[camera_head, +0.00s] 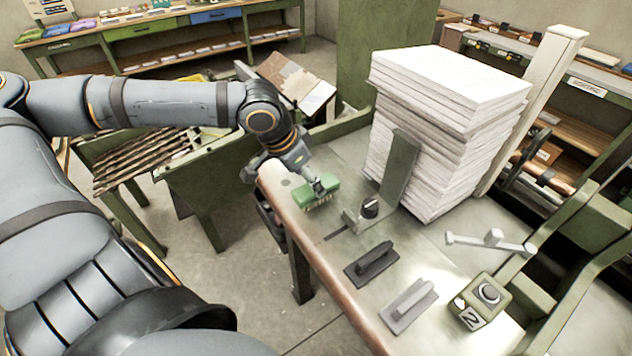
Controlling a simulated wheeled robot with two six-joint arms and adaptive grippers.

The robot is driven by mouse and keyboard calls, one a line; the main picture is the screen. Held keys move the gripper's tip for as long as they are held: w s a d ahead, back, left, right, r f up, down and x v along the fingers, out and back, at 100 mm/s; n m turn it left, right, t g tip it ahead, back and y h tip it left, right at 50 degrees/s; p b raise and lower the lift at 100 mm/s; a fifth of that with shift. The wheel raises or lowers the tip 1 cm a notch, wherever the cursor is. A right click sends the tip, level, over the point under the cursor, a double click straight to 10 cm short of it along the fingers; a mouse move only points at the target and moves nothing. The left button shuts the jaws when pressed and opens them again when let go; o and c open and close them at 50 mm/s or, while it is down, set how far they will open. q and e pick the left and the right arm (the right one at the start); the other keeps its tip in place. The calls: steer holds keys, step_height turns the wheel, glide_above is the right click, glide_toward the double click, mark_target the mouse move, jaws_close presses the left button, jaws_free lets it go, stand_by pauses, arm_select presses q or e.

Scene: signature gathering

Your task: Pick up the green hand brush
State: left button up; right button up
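The green hand brush (328,183), with pale bristles along its lower edge, is at the left end of the metal worktable (345,165), near its rounded front edge. My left gripper (318,187) points down at the brush from above, with its fingertips at the middle of the green body. A fingertip overlaps the near side of the brush. The far finger is hidden, so I cannot tell whether the gripper is closed on it. I cannot tell whether the bristles touch the table. My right gripper is not in view.
A tall paper stack (430,130) stands behind an upright green plate (400,165). Open floor lies left of the table.

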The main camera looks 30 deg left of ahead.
arm_select(q)
steer(key=shift+f+b, duration=0.45)
steer(key=shift+b, duration=0.2)
steer(key=shift+f, duration=0.25)
steer(key=shift+b+x, duration=0.4)
steer(key=shift+x, duration=0.45)
steer(key=shift+w+d+f, duration=0.3)
steer(key=shift+w, duration=0.05)
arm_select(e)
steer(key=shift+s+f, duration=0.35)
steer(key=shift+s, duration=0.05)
arm_select(q)
steer(key=shift+s, duration=0.1)
steer(key=shift+f, duration=0.2)
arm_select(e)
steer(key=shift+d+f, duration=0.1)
arm_select(q)
steer(key=c, duration=1.3)
